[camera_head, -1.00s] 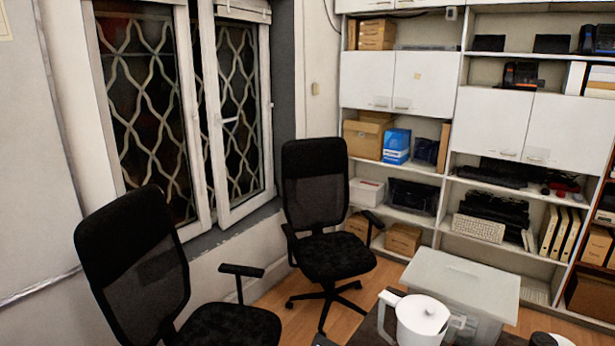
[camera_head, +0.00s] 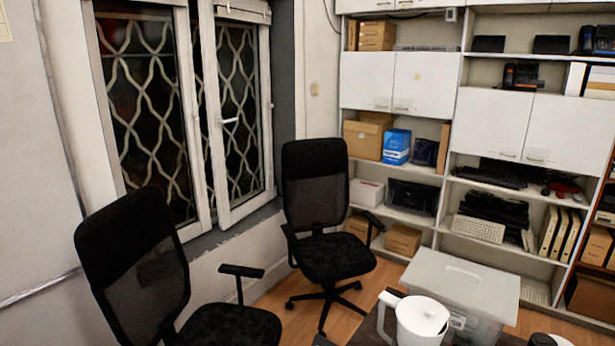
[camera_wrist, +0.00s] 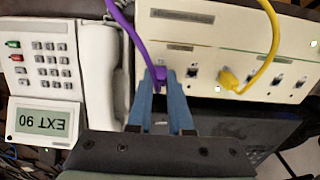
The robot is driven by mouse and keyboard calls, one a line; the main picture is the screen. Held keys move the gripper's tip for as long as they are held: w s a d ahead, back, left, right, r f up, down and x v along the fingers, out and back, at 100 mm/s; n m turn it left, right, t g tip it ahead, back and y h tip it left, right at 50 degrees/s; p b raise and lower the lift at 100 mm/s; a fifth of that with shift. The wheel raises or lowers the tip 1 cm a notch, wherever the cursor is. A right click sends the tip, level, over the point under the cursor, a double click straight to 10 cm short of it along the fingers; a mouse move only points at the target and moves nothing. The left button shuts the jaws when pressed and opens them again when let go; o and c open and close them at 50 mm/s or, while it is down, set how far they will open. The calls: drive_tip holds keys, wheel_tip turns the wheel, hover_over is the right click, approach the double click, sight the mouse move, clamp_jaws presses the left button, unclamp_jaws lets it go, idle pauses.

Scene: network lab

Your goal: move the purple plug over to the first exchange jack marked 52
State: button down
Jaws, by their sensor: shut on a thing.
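In the wrist view my gripper (camera_wrist: 161,82) has two blue fingers closed on the purple plug (camera_wrist: 160,74). The purple cable (camera_wrist: 128,28) runs from the plug up and left out of view. The plug is at the front of the cream jack panel (camera_wrist: 215,50), at the left end of its row of jacks. I cannot tell whether it is inside a jack, because the fingers and plug cover that spot. An open jack (camera_wrist: 193,73) shows just right of it. The jack labels are too small to read, so I cannot pick out 52. The head view shows neither gripper nor plug.
A yellow plug (camera_wrist: 230,80) with its cable sits in the panel to the right. The head view shows chairs (camera_head: 315,200), shelves and a white jug (camera_head: 422,322).

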drive_tip(key=shift+r+p, duration=2.05)
drive_tip(key=shift+p, duration=0.05)
drive_tip(key=c, duration=1.3)
unclamp_jaws()
drive_tip(key=shift+c, duration=0.2)
clamp_jaws()
